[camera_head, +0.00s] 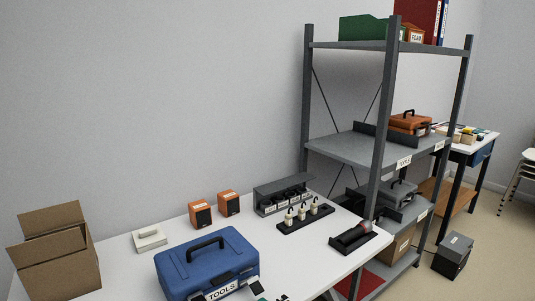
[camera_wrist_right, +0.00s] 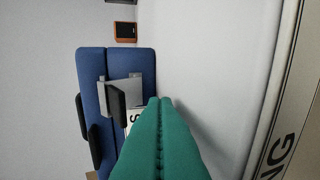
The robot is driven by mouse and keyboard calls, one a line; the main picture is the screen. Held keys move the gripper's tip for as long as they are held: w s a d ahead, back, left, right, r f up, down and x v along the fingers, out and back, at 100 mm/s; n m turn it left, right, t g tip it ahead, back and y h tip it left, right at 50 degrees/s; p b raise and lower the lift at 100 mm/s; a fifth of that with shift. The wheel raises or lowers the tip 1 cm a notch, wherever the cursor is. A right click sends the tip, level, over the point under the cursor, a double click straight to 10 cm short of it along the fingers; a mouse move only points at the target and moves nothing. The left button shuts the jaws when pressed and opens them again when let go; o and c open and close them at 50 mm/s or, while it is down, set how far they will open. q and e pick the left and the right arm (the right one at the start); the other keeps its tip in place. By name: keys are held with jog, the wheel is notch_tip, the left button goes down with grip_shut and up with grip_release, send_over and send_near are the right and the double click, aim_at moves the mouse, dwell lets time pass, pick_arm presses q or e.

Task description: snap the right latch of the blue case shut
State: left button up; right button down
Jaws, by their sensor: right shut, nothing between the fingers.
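The blue case (camera_head: 195,262) lies on the white table with its lid down and a black handle (camera_head: 206,243) on top. Its front carries a TOOLS label (camera_head: 222,290). The right latch (camera_head: 248,273) is at the front right; in the right wrist view it shows a grey plate and a black tab (camera_wrist_right: 117,106) that seems to stand away from the case (camera_wrist_right: 91,65). My right gripper (camera_wrist_right: 160,101) has green fingers, shut and empty, close in front of the case beside the latch. My left gripper is not in view.
An open cardboard box (camera_head: 62,265) stands left. Two orange speakers (camera_head: 201,213) (camera_head: 229,203), a white device (camera_head: 149,238), a grey rack (camera_head: 284,193) and a black tray (camera_head: 305,219) stand behind. A torch-like tool (camera_head: 352,237) lies right. Grey shelving (camera_head: 385,120) stands beyond.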

jog(key=shift+w+a+r, duration=0.2)
jog(key=shift+w+a, duration=0.2)
jog(key=shift+w, duration=0.1)
jog(key=shift+w+a+r, duration=0.2)
jog(key=shift+w+a, duration=0.15)
jog(key=shift+w, duration=0.15)
dwell(0.5)
dwell(0.4)
jog(key=shift+f+p+v, duration=0.1)
jog(key=shift+p+v, duration=0.3)
jog(key=shift+v, duration=0.3)
jog(key=shift+f+p+v, duration=0.15)
jog(key=shift+p+v, duration=0.2)
jog(key=shift+v, duration=0.3)
jog(key=s+d, duration=0.1)
jog(key=s+d+p, duration=0.1)
jog(key=s, duration=0.1)
jog(key=shift+s+d+f+p, duration=0.1)
jog(key=shift+s+d+p, duration=0.2)
